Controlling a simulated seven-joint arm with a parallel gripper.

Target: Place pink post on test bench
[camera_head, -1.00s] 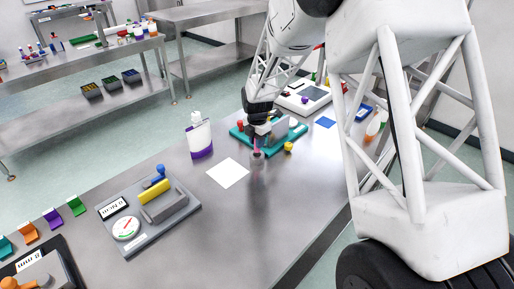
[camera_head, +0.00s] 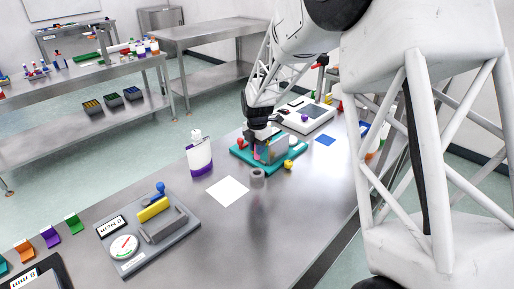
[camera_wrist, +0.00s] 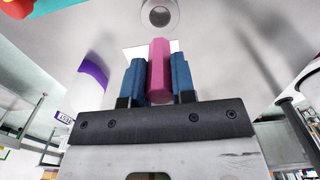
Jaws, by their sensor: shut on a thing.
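My gripper (camera_head: 258,139) is shut on the pink post (camera_head: 256,153), over the front of the teal tray. In the wrist view the pink post (camera_wrist: 159,70) stands between the blue finger pads (camera_wrist: 160,82), its free end pointing toward a grey round holder. That holder (camera_head: 258,177) stands on the metal table with its open hole up, and it also shows in the wrist view (camera_wrist: 159,14). The post is apart from it. A grey board (camera_head: 150,228) with a gauge, yellow bar and blue knob lies at left front; its label is too small to read surely.
The metal table (camera_head: 225,245) has free room in front of the holder. A white square (camera_head: 228,191) and a white-and-purple bottle (camera_head: 200,155) are left of the holder. The teal tray (camera_head: 240,153) and a yellow piece (camera_head: 289,164) are close to my gripper.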

